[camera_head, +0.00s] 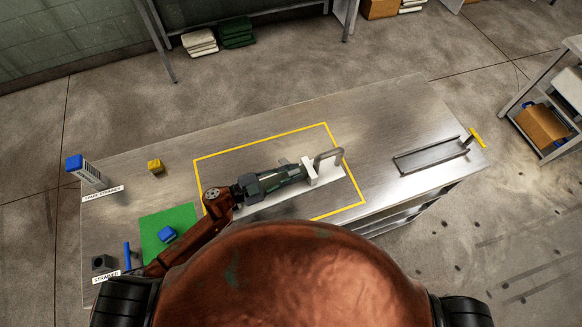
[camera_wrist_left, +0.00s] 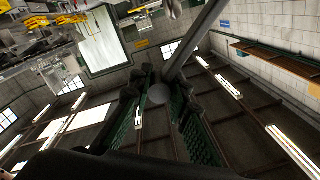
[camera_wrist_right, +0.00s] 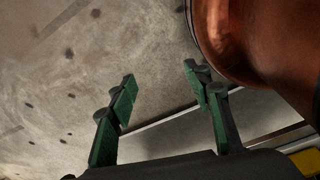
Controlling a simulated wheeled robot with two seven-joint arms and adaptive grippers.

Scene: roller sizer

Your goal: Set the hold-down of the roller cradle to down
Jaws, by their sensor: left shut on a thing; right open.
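The roller cradle (camera_head: 275,203) is a pale base inside the yellow outline on the steel table. A grey bent bar (camera_head: 330,154), which looks like the hold-down, stands at its right end by a white block (camera_head: 312,176). My left gripper (camera_head: 303,171) lies over the cradle, its tips at this block. In the left wrist view its fingers (camera_wrist_left: 160,88) close around a round grey knob (camera_wrist_left: 160,95), with a grey bar running to the upper right. My arm hides much of the cradle. My right gripper (camera_wrist_right: 160,85) is open and empty in the right wrist view.
A green mat (camera_head: 182,214) with a blue block (camera_head: 167,234), a yellow block (camera_head: 155,166), a blue-topped upright piece (camera_head: 88,172) and a dark block (camera_head: 102,263) are on the left. A shallow grey tray (camera_head: 431,155) lies right. The table behind the outline is clear.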

